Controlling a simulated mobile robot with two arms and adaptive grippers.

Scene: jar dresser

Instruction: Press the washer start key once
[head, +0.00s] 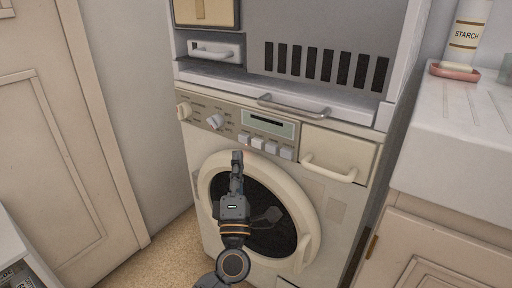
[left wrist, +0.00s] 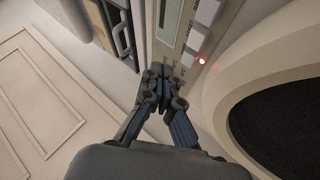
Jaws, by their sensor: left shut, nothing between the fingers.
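The washer (head: 335,205) is white, with a round door (head: 212,178) and a control panel above it. My left gripper (head: 237,155) is shut and empty, in front of the panel near the left end of the key row. In the left wrist view its fingertips (left wrist: 160,72) are together beside the panel, near a pale key (left wrist: 195,38) and a lit red light (left wrist: 201,60). Contact with a key cannot be told. My right gripper is out of view.
A metal handle (head: 292,105) sticks out above the panel. A sink counter (head: 455,130) stands on the right, a door (head: 60,130) on the left.

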